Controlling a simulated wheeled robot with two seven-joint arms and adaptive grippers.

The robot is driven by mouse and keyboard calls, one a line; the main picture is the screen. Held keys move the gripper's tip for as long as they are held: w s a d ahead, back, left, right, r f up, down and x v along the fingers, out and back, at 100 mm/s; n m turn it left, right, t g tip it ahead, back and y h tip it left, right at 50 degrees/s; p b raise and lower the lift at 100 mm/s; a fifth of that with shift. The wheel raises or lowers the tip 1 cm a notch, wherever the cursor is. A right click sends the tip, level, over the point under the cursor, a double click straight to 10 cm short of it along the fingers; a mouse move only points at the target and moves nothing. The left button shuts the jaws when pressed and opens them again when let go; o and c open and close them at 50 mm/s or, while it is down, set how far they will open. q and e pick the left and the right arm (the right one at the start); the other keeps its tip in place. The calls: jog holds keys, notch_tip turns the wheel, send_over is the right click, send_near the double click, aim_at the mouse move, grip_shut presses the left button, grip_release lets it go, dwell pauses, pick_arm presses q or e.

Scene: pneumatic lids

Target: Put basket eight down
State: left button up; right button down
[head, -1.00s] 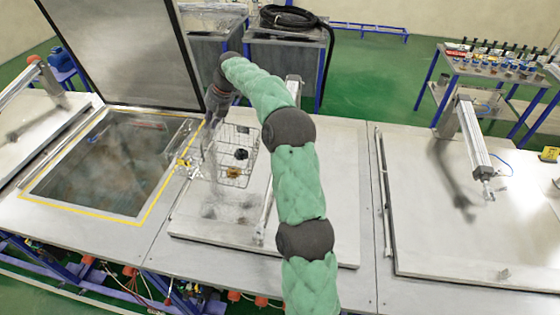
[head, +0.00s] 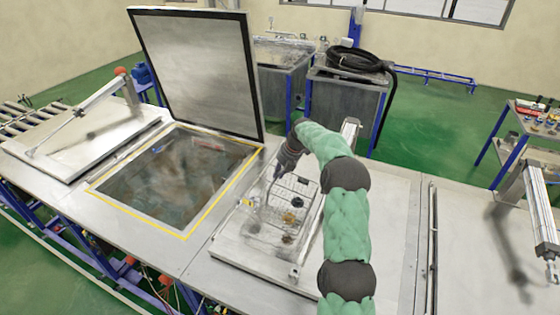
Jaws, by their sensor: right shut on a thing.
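A wire basket (head: 300,187), which I take to be basket eight, is over the closed metal lid (head: 225,252) right of the open tank. Small dark and orange-brown parts (head: 289,217) show in it. My right gripper (head: 272,185) is at the basket's left side, shut on it. The fingertips are small and blurred against the wire. I cannot tell whether the basket's bottom touches the lid. My left gripper is not in view.
An open tank (head: 160,180) with a yellow border and raised lid (head: 205,70) lies left of the basket. Pneumatic cylinders stand at the far left (head: 85,108) and right (head: 542,205). A black hose coil (head: 355,60) lies on a grey tank behind.

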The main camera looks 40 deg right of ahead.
notch_tip(320, 180, down, 7)
jog(key=p, duration=0.1)
jog(key=shift+r, duration=0.15)
jog(key=c, duration=1.7)
grip_release()
jog(key=shift+f, duration=0.25)
jog(key=o, duration=0.5)
jog(key=shift+s, duration=0.1)
jog(key=shift+c, duration=0.2)
jog(key=shift+r, duration=0.1)
jog(key=b+v, duration=0.2)
jog(key=v, duration=1)
